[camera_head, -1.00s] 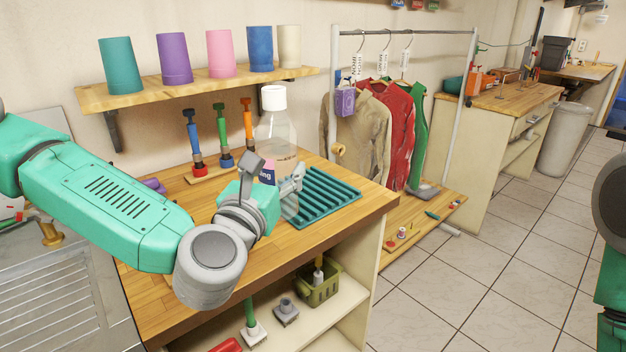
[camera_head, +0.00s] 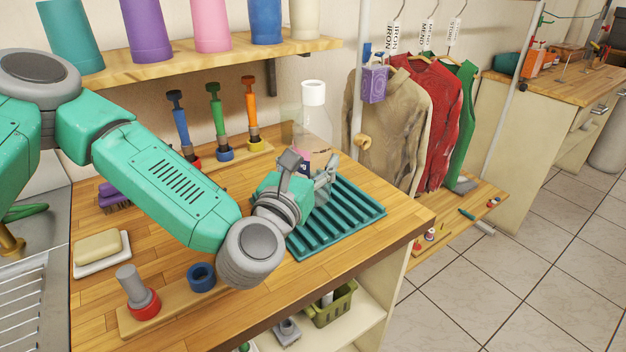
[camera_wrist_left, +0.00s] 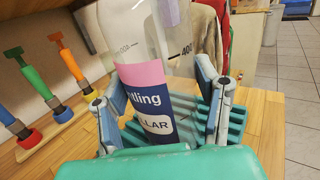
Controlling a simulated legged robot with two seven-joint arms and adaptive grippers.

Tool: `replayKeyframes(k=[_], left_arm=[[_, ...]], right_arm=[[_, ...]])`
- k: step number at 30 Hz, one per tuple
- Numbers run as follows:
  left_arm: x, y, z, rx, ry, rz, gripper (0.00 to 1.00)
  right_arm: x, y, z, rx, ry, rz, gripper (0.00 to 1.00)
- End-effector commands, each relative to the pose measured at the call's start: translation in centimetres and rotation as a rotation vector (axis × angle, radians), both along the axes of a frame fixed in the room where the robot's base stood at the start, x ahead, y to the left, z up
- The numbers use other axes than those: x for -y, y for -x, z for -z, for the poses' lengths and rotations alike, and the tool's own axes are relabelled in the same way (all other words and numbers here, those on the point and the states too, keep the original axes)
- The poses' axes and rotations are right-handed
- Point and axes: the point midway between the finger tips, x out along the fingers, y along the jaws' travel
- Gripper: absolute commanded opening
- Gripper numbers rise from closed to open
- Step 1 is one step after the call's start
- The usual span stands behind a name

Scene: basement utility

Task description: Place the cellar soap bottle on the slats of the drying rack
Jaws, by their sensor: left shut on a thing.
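The soap bottle (camera_head: 316,128) is clear with a white cap and stands upright over or at the far part of the drying rack. Its pink and navy label (camera_wrist_left: 150,100) shows part of the word "cellar" in the wrist view. My left gripper (camera_head: 322,182) is shut on the bottle, with a finger (camera_wrist_left: 220,105) on each side. The teal slatted drying rack (camera_head: 345,230) lies on the wooden counter, below and right of the gripper. The bottle's base is hidden by the gripper, so I cannot tell whether it touches the slats. My right gripper is out of view.
Several brushes, including one with an orange handle (camera_head: 250,101), stand left of the bottle. A soap dish (camera_head: 101,258) and a peg board (camera_head: 172,306) are on the near left counter. A shelf of cups (camera_head: 205,58) hangs above; clothes (camera_head: 388,125) hang to the right.

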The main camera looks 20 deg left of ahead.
Motion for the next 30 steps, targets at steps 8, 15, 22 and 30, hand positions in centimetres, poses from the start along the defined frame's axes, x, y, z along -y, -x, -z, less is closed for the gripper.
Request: replayKeyframes(k=[8,15,22,30], left_arm=[[0.1,0.1,3.1,0.0,-0.002,0.001,0.27],[0.0,0.0,3.9,0.002,0.0,0.0,0.27],[0.0,0.1,4.2,0.001,0.0,0.0,0.7],[0.0,0.0,4.1,0.001,0.0,0.001,0.77]], right_arm=[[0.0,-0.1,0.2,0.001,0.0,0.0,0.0],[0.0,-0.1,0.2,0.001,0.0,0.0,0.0],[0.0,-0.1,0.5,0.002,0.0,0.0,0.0],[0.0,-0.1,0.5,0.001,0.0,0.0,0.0]])
